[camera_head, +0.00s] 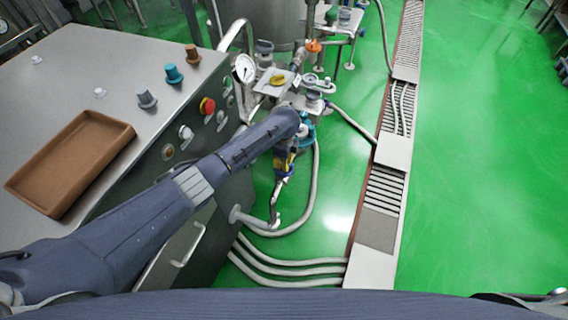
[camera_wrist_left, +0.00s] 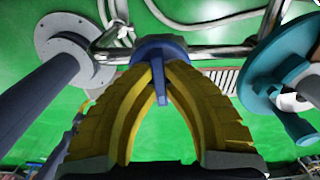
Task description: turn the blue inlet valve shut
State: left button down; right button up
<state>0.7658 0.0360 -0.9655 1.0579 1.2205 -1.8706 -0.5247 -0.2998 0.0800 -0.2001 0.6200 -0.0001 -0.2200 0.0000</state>
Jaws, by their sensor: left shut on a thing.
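The blue inlet valve (camera_wrist_left: 158,44) shows in the left wrist view, a blue hub on a metal pipe with a narrow blue handle pointing down between my fingers. My left gripper (camera_wrist_left: 160,72) has yellow ribbed fingers, which are shut on this handle from both sides. In the head view, my left gripper (camera_head: 286,162) is at the pipework beside the steel cabinet, below a teal part. There the valve is small and partly hidden by my fingers and arm. My right gripper is not in view.
A teal wheel (camera_wrist_left: 280,75) stands close on the right in the wrist view, and a round grey flange (camera_wrist_left: 72,48) on the left. The steel cabinet (camera_head: 100,75) carries a brown tray (camera_head: 128,134) and several knobs. Hoses (camera_head: 290,270) run below. Green floor is open at right.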

pick_arm(q)
jog(key=shift+m, duration=0.4)
jog(key=c, duration=1.5)
grip_release()
jog(key=shift+o, duration=0.2)
jog(key=shift+r, duration=3.75)
jog(key=shift+d, duration=0.1)
